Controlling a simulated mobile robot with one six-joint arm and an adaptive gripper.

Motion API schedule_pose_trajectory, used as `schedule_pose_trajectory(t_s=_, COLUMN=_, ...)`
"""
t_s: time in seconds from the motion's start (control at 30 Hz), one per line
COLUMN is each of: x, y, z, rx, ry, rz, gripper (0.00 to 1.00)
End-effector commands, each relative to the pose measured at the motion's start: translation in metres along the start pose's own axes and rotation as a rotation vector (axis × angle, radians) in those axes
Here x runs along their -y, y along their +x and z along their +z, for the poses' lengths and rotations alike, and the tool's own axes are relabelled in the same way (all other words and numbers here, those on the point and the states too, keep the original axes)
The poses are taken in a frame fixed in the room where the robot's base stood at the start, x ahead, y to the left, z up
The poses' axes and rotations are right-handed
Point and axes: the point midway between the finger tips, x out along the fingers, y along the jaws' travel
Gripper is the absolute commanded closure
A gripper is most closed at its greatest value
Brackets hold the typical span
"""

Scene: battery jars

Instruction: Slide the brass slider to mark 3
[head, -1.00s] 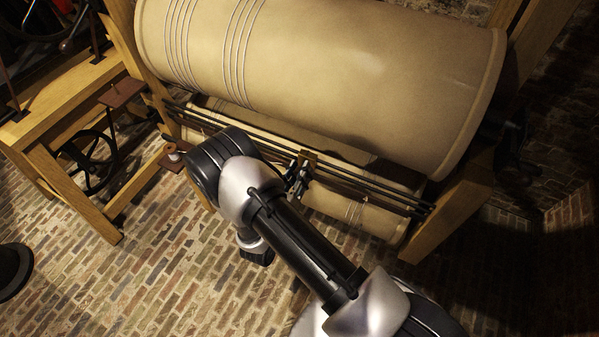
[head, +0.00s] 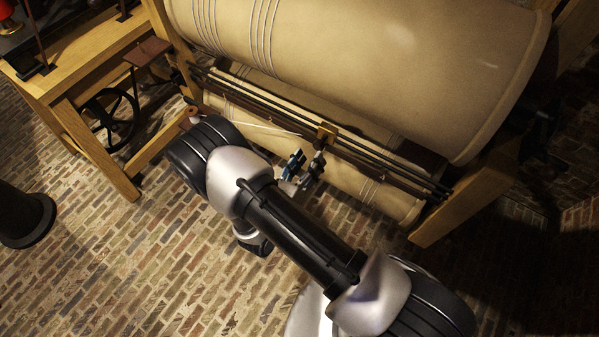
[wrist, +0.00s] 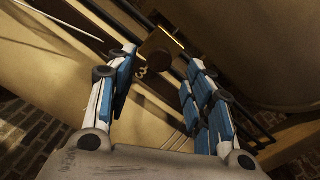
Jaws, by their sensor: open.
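The brass slider (head: 326,131) sits on dark parallel rails (head: 385,158) below the large drum, a little right of their middle. In the wrist view the slider (wrist: 160,51) is a brown-gold block ahead of the fingertips.
A large tan drum (head: 380,60) with cord windings hangs above the rails. A smaller roller (head: 395,202) lies below them. Wooden posts (head: 445,215) frame the right side. A wooden bench (head: 105,75) stands left. The brick floor in front is open.

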Motion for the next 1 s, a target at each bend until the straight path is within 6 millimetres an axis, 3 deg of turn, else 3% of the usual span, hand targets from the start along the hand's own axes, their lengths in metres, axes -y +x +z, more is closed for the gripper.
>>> schedule_pose_trajectory(t_s=0.1, x=-0.002, y=-0.025, z=0.001, rx=0.002, ry=-0.001, rz=0.006, gripper=0.53)
schedule_pose_trajectory(t_s=0.33, x=-0.001, y=-0.051, z=0.0, rx=0.001, ry=0.0, rz=0.002, gripper=0.53)
schedule_pose_trajectory(t_s=1.0, x=0.002, y=-0.053, z=0.002, rx=-0.005, ry=0.007, rz=-0.008, gripper=0.53)
